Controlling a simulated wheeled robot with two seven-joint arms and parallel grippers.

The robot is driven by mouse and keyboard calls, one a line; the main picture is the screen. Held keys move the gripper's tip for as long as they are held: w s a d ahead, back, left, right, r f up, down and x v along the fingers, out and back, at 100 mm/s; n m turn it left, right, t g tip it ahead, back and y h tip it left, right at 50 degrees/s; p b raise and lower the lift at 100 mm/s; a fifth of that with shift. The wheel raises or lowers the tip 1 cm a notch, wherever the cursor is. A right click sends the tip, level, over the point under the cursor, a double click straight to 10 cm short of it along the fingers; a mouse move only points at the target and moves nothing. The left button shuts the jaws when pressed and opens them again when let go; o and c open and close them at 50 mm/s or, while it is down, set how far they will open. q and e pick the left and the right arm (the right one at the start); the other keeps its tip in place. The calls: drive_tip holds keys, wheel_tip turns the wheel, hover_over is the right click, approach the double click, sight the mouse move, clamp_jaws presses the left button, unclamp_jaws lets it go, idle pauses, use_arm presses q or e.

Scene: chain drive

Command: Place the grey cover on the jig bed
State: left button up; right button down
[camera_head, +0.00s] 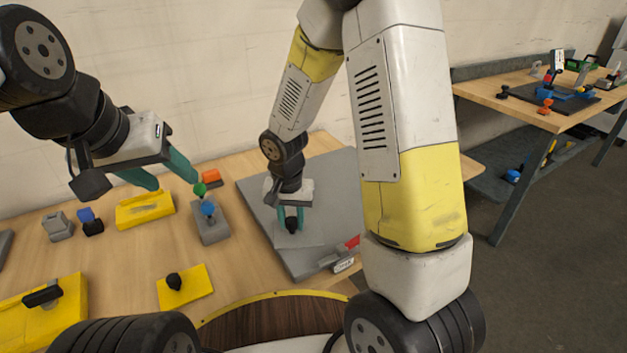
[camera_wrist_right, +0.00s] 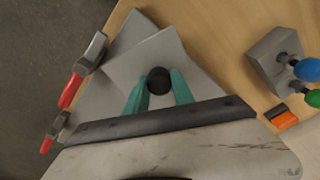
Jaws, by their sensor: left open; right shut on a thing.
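The grey cover (camera_head: 312,238) is a thin flat plate with a black knob (camera_head: 292,226). My right gripper (camera_head: 291,217) is shut on that knob. The cover lies over the grey jig bed (camera_head: 262,208) on the table's right side; I cannot tell whether they touch. In the right wrist view, the cover (camera_wrist_right: 140,68) sits turned at an angle to the jig bed (camera_wrist_right: 93,98), with the right gripper (camera_wrist_right: 159,84) around the knob. My left gripper (camera_head: 168,176) is open, above the table beside a grey block (camera_head: 211,229) with blue and green knobs.
Red-handled clamps (camera_wrist_right: 72,90) stand along the bed's edge. An orange block (camera_head: 211,177), yellow pieces (camera_head: 145,209) (camera_head: 196,288) and a small grey block (camera_head: 57,227) lie on the wooden table. A second table (camera_head: 520,108) stands at right.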

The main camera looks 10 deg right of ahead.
drive_tip(key=w+d, duration=0.3)
drive_tip(key=w+d+f, duration=0.1)
drive_tip(key=w+d, duration=0.5)
drive_tip(key=w, duration=0.1)
drive_tip(key=shift+w+d+f, duration=0.1)
drive_tip(key=shift+d+f, duration=0.1)
drive_tip(key=shift+d, duration=0.05)
drive_tip(key=shift+f, duration=1.7)
drive_tip(key=shift+f, duration=0.2)
drive_tip(key=c, duration=1.1)
unclamp_jaws()
drive_tip(key=s+r+t, duration=0.1)
drive_tip(key=s+r, duration=0.2)
drive_tip(key=r, duration=0.7)
drive_tip(key=s+r, duration=0.2)
drive_tip(key=r, duration=0.8)
drive_tip(key=s+r+n+t+y, duration=0.1)
drive_tip(key=s+r, duration=0.2)
drive_tip(key=s, duration=0.3)
drive_tip(key=s+r+n+t, duration=0.1)
drive_tip(key=s+r, duration=0.3)
drive_tip(key=s, duration=0.3)
drive_tip(key=s+a+r+n+t+y, duration=0.1)
drive_tip(key=s+r, duration=0.3)
drive_tip(key=s, duration=0.3)
drive_tip(key=shift+r+n+t+y, duration=0.25)
drive_tip(key=shift+n+t+y, duration=0.05)
drive_tip(key=shift+n+t, duration=0.1)
